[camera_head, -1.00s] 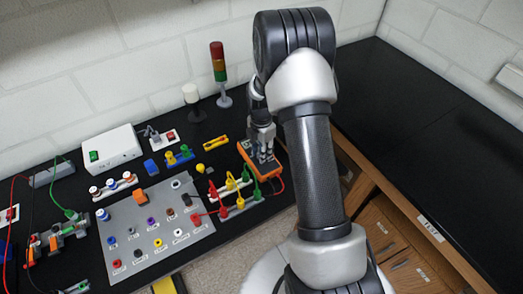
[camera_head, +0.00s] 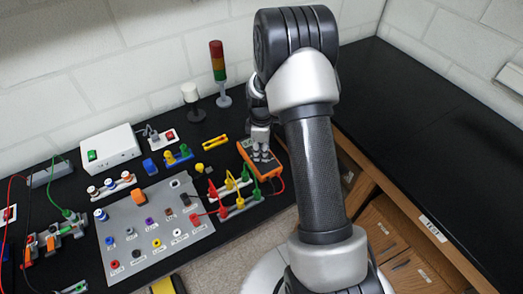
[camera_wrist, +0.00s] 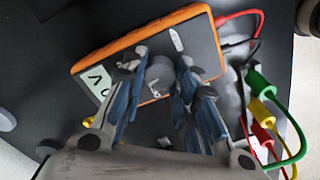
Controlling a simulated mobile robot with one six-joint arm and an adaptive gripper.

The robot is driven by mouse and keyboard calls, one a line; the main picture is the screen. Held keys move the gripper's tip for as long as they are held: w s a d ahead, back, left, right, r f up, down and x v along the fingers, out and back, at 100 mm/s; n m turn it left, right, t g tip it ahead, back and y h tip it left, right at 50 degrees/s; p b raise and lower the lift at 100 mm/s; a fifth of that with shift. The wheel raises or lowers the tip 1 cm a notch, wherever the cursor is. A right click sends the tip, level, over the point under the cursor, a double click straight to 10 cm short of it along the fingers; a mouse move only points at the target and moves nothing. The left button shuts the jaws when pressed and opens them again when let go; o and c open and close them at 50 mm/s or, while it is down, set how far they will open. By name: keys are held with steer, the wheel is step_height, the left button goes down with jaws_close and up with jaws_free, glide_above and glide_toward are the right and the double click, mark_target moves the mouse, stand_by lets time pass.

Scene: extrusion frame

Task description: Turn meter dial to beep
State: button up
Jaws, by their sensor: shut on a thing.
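The orange-rimmed meter (camera_head: 250,156) lies on the black bench, right of the middle of the head view. In the wrist view the meter (camera_wrist: 112,52) shows its dark face, with a pale display at its left end. My gripper (camera_head: 262,151) is over the meter's face, pointing down. In the wrist view my gripper (camera_wrist: 163,75) has its two blue-grey fingers on either side of the round grey dial (camera_wrist: 160,72), shut on it. The dial's pointer and most of the markings around it are hidden or too small to read.
Red, yellow and green plugs with leads (camera_head: 240,185) stand close beside the meter. A grey panel with several coloured jacks (camera_head: 150,225) lies left of it. A signal tower (camera_head: 219,70) stands behind. The bench at right (camera_head: 420,120) is clear.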

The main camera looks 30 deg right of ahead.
steer(key=m, duration=1.3)
steer(key=shift+m+b, duration=0.3)
steer(key=shift+b, duration=0.1)
steer(key=m, duration=0.6)
steer(key=shift+a, duration=0.1)
steer(key=m, duration=0.6)
steer(key=shift+m, duration=0.4)
steer(key=o, duration=1.1)
steer(key=shift+r, duration=0.15)
